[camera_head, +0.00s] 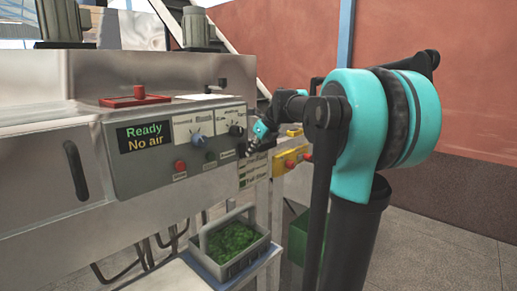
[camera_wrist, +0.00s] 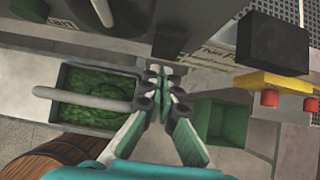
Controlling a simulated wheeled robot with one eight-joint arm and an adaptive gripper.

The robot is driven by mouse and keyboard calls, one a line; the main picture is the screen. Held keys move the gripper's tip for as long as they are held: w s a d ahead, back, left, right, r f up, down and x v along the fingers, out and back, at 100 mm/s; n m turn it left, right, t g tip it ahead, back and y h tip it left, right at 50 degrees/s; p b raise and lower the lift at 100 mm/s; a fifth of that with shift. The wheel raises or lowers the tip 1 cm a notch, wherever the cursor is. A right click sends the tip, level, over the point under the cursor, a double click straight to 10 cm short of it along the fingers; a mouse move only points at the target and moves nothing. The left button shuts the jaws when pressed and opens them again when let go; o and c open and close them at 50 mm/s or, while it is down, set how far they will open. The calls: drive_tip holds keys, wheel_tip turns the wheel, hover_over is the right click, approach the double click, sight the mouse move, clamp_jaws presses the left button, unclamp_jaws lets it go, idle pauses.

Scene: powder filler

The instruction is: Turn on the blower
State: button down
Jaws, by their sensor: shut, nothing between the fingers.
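The grey control panel (camera_head: 150,168) on the machine carries a display (camera_head: 143,135) reading "Ready" in green and "No air" in yellow. Below and beside it are a red button (camera_head: 180,167), a green button (camera_head: 210,156), a light blue knob (camera_head: 196,138) and a black knob (camera_head: 236,130). The labels are too small to read, so I cannot tell which control is the blower's. My gripper (camera_head: 246,149) is shut and empty near the panel's lower right corner; contact cannot be told. In the wrist view my gripper (camera_wrist: 160,74) has its fingertips together near the panel's underside.
A crate of green material (camera_head: 235,263) stands on a small table below the panel. A yellow box with red buttons (camera_head: 283,165) is right of my gripper. A green bin (camera_wrist: 222,122) is on the floor. A wooden barrel (camera_wrist: 50,158) shows at lower left in the wrist view.

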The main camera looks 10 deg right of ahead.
drive_tip(key=shift+w+a+f, duration=0.1)
drive_tip(key=shift+w+a, duration=0.35)
drive_tip(key=shift+w, duration=0.15)
drive_tip(key=shift+w+a+f+t, duration=0.1)
drive_tip(key=shift+w+a+t, duration=0.05)
drive_tip(key=shift+t, duration=0.15)
drive_tip(key=shift+y, duration=0.3)
drive_tip(key=shift+r, duration=0.85)
